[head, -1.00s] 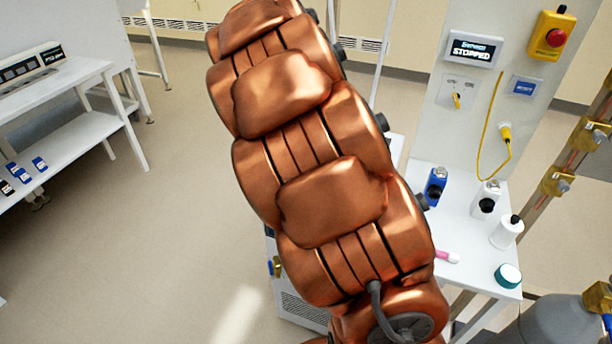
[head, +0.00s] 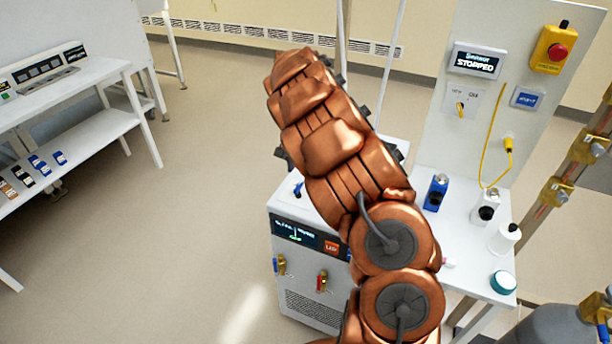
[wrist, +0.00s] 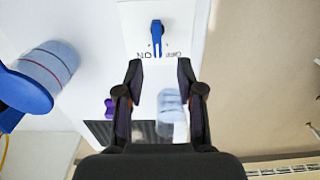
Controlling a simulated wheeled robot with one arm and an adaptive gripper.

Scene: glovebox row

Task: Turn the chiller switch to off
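The chiller (head: 300,262) is a white box with a dark display on its front, partly behind my arm in the head view. A small blue switch (head: 298,189) shows on its top. In the wrist view the blue switch lever (wrist: 157,38) sits on a white plate with upside-down ON and OFF labels. The lever lies near the ON label; its exact setting is hard to tell. My gripper (wrist: 160,72) is open and empty, its fingertips just short of the plate in the picture, apart from the lever. The gripper is hidden in the head view.
A white side table (head: 455,225) holds bottles. A panel above it carries a yellow switch (head: 461,108) and a STOPPED display (head: 475,61). Floor at left is free.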

